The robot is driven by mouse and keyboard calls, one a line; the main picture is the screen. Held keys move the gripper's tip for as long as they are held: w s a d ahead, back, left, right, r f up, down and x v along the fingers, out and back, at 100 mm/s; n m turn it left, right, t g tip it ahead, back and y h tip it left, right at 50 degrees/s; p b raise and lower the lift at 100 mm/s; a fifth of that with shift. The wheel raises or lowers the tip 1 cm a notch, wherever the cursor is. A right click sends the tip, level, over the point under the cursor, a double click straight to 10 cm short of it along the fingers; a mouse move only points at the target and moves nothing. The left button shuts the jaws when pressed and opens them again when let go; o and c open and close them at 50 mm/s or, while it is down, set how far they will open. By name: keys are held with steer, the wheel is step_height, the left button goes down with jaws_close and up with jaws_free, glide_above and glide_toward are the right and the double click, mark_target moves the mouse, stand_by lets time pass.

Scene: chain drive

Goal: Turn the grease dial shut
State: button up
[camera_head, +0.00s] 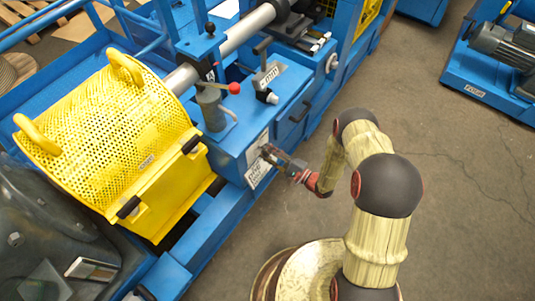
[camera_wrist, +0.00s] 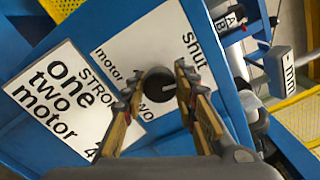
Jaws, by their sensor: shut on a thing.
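The grease dial (camera_wrist: 159,84) is a round black knob on a white plate (camera_wrist: 150,38) on the front of the blue machine. The word "shut" stands at the upper right of the plate; other words are partly covered. My gripper (camera_wrist: 157,88) has one finger on each side of the knob and is shut on it. In the head view my gripper (camera_head: 270,151) reaches the blue front panel from the right and hides the dial. Which word the dial points at is not clear.
A second white label (camera_wrist: 58,95) reads "one two motor". A yellow mesh guard (camera_head: 105,135) stands left of the panel.

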steer(key=shift+s+f+n, duration=0.1)
steer(key=shift+f+n, duration=0.05)
steer(key=shift+n, duration=1.05)
steer(key=o, duration=1.2)
steer(key=shift+c, duration=0.2)
steer(key=shift+d, duration=0.1)
steer(key=v, duration=1.1)
steer(key=shift+s+d, duration=0.25)
steer(key=shift+d, duration=0.1)
